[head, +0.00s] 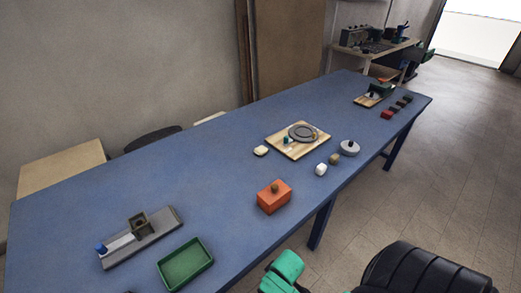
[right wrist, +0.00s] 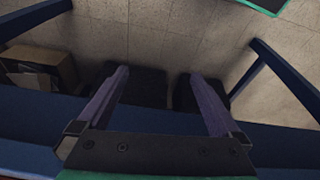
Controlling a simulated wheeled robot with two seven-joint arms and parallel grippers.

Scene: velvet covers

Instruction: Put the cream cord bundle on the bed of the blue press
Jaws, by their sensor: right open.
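On the blue table in the head view, a small cream piece (head: 261,150) lies left of a wooden board; a whiter block (head: 321,169) lies right of it. Both are too small to tell which is a cord bundle. A long grey device (head: 155,232) with a blue end and a brown block-like part stands at the near left; I cannot tell whether it is the blue press. My right gripper (right wrist: 159,75) is open and empty in the right wrist view, its fingers apart over floor and blue table frame. My left gripper is not in view.
A green tray (head: 186,264) and an orange box (head: 274,196) with a brown knob stand near the front edge. The wooden board (head: 282,150) carries a grey ring. A grey round object (head: 349,147) sits right. The table's left middle is clear.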

